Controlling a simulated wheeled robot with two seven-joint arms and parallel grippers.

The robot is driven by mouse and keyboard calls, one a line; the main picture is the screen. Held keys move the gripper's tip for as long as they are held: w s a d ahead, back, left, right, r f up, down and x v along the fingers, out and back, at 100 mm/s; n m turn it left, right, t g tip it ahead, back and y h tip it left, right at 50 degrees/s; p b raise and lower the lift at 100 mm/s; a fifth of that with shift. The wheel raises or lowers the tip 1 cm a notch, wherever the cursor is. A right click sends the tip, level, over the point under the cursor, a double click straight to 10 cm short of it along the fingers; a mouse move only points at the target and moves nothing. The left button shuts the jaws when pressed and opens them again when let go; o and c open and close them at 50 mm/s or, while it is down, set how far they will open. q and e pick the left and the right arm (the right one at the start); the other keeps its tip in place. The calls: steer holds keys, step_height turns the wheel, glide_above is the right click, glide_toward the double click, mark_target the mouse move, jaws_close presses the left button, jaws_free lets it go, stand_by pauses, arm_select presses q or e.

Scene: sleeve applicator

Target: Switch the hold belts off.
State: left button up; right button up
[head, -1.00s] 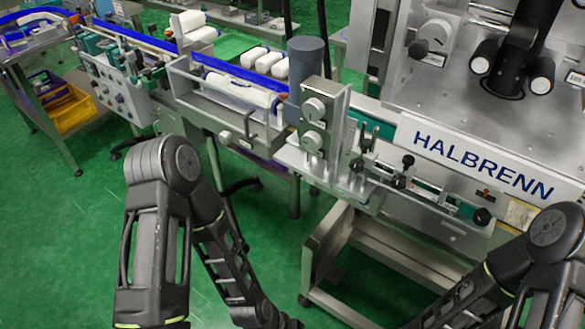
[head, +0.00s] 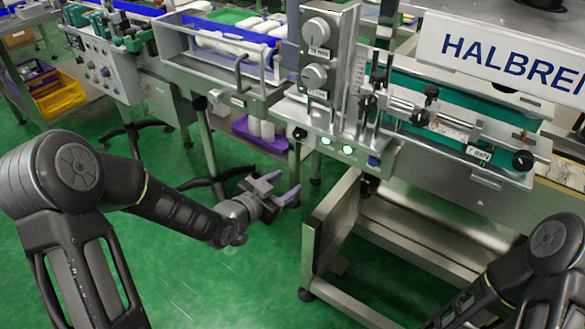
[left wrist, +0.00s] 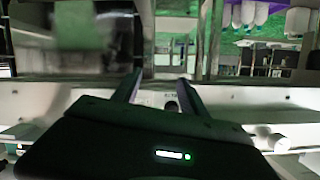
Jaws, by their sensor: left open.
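On the machine's front strip in the head view sit a black knob (head: 299,133), two lit green lights (head: 336,145) and a blue knob (head: 374,161). No readable label tells which control is for the hold belts. My left gripper (head: 282,188) is open and empty, in front of and below this strip, apart from it. In the left wrist view its two fingers (left wrist: 158,90) point at a pale metal strip, with a small dark round part (left wrist: 171,106) between them. My right arm shows at the lower right; its gripper is out of frame.
A grey post with two dials (head: 315,52) stands above the strip. A conveyor with white bottles (head: 230,45) runs left behind a guard. A purple tray (head: 258,138) hangs below. A steel frame (head: 330,225) stands right of my gripper. Green floor lies open in front.

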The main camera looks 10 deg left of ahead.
mark_target(296, 137)
arm_select(q)
steer(key=w+a+r+m+t+h+b, duration=0.1)
steer(key=w+a+r+m+t+b, duration=0.1)
steer(key=r, duration=0.5)
steer(key=shift+a+r+m+t+h+b, duration=0.25)
steer(key=shift+a+m+t+b, duration=0.35)
steer(key=shift+m, duration=0.6)
arm_select(e)
step_height(296, 137, down, 6)
steer(key=shift+r, duration=0.1)
arm_select(q)
steer(key=shift+w+d, duration=0.1)
steer(key=shift+d, duration=0.05)
steer(key=b+x, duration=0.1)
steer(key=x, duration=0.6)
steer(key=shift+w+d+f, duration=0.1)
steer(key=shift+w+f, duration=0.05)
steer(key=shift+w, duration=0.2)
arm_select(e)
steer(key=shift+w+d+f, duration=0.15)
steer(key=shift+f, duration=0.25)
arm_select(q)
steer(key=shift+c, duration=0.3)
jaws_close()
